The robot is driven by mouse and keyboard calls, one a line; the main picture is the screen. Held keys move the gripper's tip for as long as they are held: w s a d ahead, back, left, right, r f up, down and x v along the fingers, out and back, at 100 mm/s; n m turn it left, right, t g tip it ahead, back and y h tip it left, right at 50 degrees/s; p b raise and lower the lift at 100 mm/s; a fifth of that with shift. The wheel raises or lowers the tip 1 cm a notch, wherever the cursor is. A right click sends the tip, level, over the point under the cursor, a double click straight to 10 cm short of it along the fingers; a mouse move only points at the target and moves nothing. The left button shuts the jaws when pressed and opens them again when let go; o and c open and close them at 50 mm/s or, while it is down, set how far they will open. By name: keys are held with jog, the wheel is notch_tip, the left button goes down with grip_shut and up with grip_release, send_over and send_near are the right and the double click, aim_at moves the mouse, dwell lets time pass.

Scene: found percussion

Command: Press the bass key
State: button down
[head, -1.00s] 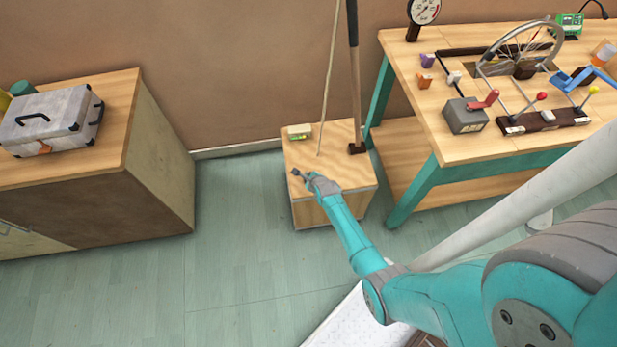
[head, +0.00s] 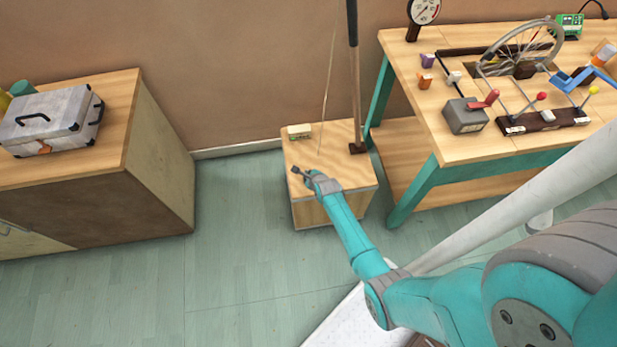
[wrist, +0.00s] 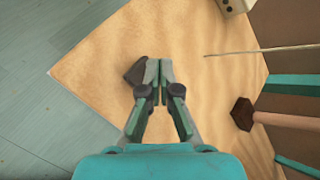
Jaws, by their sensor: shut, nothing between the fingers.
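A plywood box (head: 310,210) stands on the floor against the wall, with a thin cord (head: 325,100) and a dark-footed stick (head: 354,90) rising from its top. A small dark pad (wrist: 134,74) lies on the box top and is the likeliest bass key; no readable label confirms this. My gripper (wrist: 159,70) is shut and empty, pointing down over the box top. Its fingertips overlap the pad's right edge in the wrist view. I cannot tell whether they touch it. In the head view my gripper (head: 302,175) largely hides the pad.
A small pale block (head: 299,131) sits at the box's back left corner. On the right, a workbench (head: 450,150) carries a wheel (head: 535,45), a grey box (head: 464,115) and levers with coloured knobs. A cabinet with a metal case (head: 50,118) stands left. Floor between is clear.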

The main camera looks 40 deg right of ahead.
jog(key=shift+r, duration=0.1)
jog(key=shift+r, duration=2.4)
jog(key=shift+s+a+f, duration=0.1)
jog(key=shift+s+a, duration=0.2)
jog(key=s+a+r+n+t, duration=0.1)
jog(key=s+a+r+n, duration=0.3)
jog(key=s+a+n, duration=0.55)
jog(key=s+a+r+n+t, duration=0.2)
jog(key=s+a+r+n, duration=0.3)
jog(key=s, duration=0.7)
jog(key=s+a+r+n+t+y, duration=0.1)
jog(key=s+a+r+n, duration=0.1)
jog(key=s+r+n, duration=0.3)
jog(key=s+a+r+n+t+y, duration=0.1)
jog(key=s+a+r+n, duration=0.2)
jog(key=r, duration=0.9)
jog(key=s+a+r+n+t+y, duration=0.1)
jog(key=s+a+r+n, duration=0.2)
jog(key=s+r+n, duration=0.6)
jog(key=shift+r, duration=0.2)
